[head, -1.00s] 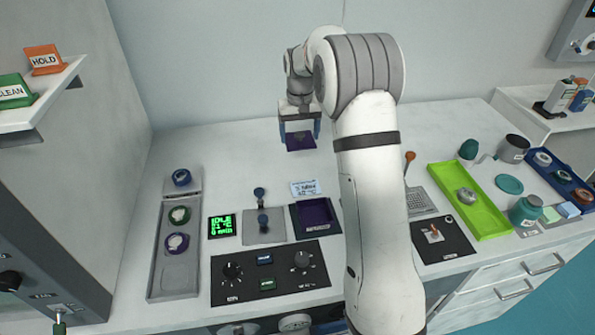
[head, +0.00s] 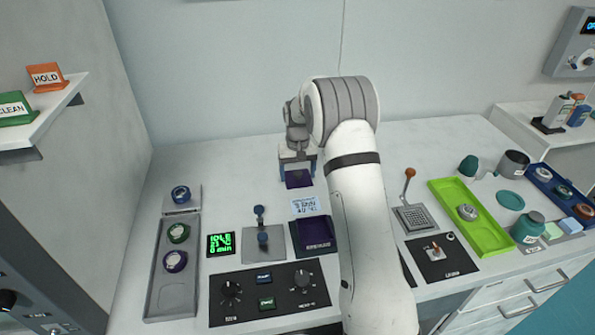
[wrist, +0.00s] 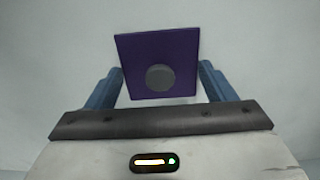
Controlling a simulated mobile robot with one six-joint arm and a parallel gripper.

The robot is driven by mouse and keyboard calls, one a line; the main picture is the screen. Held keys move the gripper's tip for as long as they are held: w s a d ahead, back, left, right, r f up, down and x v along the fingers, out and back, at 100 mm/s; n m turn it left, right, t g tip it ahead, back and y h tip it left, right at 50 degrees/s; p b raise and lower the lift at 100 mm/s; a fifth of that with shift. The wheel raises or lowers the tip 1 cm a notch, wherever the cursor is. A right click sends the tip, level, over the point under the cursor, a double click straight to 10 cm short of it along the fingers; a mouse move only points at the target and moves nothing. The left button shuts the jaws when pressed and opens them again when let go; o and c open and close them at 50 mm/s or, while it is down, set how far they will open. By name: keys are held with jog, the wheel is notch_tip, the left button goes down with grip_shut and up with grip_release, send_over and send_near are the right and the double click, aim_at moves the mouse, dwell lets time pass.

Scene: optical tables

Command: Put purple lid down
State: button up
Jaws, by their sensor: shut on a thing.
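The purple lid (head: 298,179) is a flat dark purple square. In the wrist view the lid (wrist: 135,55) shows a round grey knob (wrist: 160,78) on its face, between the blue fingers. My gripper (head: 298,168) is shut on the lid at the back of the white table (head: 230,155). I cannot tell whether the lid touches the table top. A dark purple square box (head: 314,232) stands in front of the lid, beside the grey plate with blue-black knobs.
A white label card (head: 305,206) lies between lid and box. A grey tray (head: 172,290) with round pieces is at left, and a control panel (head: 268,295) in front. A green tray (head: 472,220) is at right. The table's back left is clear.

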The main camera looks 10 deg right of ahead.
aim_at(298, 173)
jog(key=shift+f, duration=0.2)
jog(key=o, duration=1)
jog(key=shift+r, duration=0.1)
notch_tip(298, 173, up, 12)
jog(key=s+r, duration=0.6)
jog(key=s, duration=0.3)
jog(key=s+t, duration=0.1)
jog(key=s, duration=0.9)
jog(key=s+t, duration=0.1)
jog(key=s, duration=0.9)
jog(key=s+b, duration=0.1)
jog(key=s, duration=0.9)
jog(key=shift+f+t, duration=0.35)
jog(key=shift+t, duration=0.05)
